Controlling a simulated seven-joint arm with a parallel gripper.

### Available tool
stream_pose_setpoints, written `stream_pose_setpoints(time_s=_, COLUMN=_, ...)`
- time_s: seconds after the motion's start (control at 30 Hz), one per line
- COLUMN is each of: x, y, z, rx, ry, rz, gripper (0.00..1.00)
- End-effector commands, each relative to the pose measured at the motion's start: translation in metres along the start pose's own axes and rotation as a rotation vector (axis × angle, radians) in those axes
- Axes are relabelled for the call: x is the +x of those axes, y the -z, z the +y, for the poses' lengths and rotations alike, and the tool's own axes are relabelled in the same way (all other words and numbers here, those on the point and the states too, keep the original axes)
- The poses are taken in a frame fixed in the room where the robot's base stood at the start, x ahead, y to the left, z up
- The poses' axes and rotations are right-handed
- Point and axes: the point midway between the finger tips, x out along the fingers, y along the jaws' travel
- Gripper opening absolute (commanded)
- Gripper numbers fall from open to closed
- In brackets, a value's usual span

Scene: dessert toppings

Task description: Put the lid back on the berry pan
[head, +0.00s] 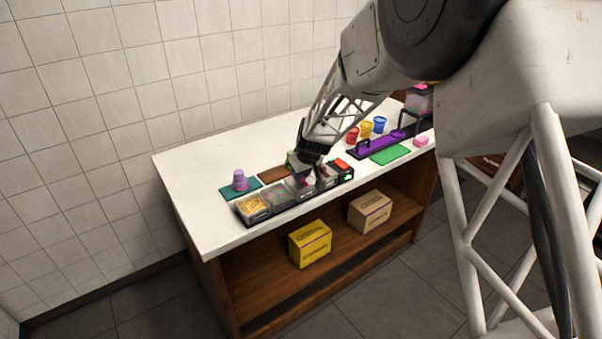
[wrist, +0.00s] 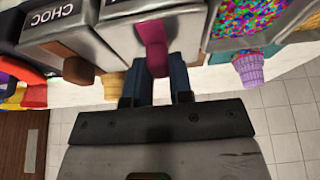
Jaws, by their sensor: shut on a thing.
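My gripper (wrist: 160,75) is shut on the magenta handle (wrist: 155,45) of a pale grey lid (wrist: 122,38) in the wrist view. I take this for the berry pan's lid; no label on it is readable. It is beside the lid marked CHOC (wrist: 58,20), which has a brown handle. In the head view my gripper (head: 304,181) is low over the middle of the pan row, with magenta just below it. The gripper hides the pan beneath, and I cannot tell whether the lid touches it.
A pan of coloured sprinkles (wrist: 240,17) and a purple cup stack (wrist: 248,70) are to the right in the wrist view. In the head view, a yellow-filled pan (head: 253,207) is at the row's left end. Coloured cups (head: 366,129) and a purple tray (head: 377,146) stand to the right.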

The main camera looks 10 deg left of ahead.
Motion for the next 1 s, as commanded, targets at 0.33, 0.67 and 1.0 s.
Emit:
stream_pose_setpoints(time_s=0.33, x=0.0, y=0.0001, z=0.0, rx=0.0, ry=0.0, rz=0.0, gripper=0.0)
stream_pose_setpoints(time_s=0.67, x=0.0, y=0.0002, z=0.0, rx=0.0, ry=0.0, rz=0.0, gripper=0.5)
stream_pose_setpoints(time_s=1.0, x=0.0001, y=0.0, z=0.0, rx=0.0, ry=0.0, rz=0.0, gripper=0.76)
